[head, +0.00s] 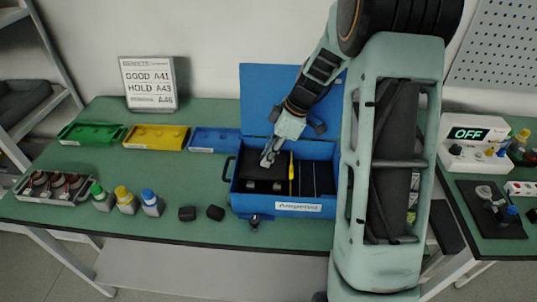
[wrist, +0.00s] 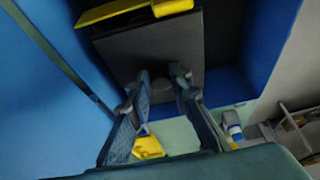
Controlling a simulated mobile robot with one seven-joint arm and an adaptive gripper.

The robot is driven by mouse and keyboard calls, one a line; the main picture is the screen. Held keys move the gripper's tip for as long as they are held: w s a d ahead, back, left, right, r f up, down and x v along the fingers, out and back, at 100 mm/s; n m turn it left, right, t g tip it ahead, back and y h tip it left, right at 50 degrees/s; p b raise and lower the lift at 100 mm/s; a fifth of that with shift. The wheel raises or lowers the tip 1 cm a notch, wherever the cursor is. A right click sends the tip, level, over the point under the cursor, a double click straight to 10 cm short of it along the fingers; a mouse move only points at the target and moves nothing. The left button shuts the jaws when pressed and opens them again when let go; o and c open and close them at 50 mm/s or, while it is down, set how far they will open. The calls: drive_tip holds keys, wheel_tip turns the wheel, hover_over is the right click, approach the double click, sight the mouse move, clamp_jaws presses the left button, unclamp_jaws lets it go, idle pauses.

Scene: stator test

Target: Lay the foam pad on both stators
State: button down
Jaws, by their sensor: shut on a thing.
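A dark grey foam pad (head: 258,171) lies in the open blue case (head: 312,206) on the green table. My gripper (head: 268,158) reaches down into the case from above, its fingertips at the pad. In the wrist view the pad (wrist: 150,45) is a flat dark slab, and my gripper (wrist: 160,84) is shut on it at its near part. The exact grip point is dim. Round copper-and-dark parts (head: 57,182), which look like stators, sit in a tray at the far left, well away from my gripper. I cannot tell whether other stators lie under the pad.
The case's lid (head: 262,95) stands open behind it. A yellow strip (head: 291,175) is beside the pad. Green (head: 92,134), yellow (head: 157,137) and blue (head: 214,139) bins line the table's back.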

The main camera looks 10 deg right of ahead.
drive_tip(key=shift+f+b, duration=0.4)
drive_tip(key=shift+b, duration=0.3)
drive_tip(key=c, duration=1.7)
unclamp_jaws()
drive_tip(key=v, duration=1.2)
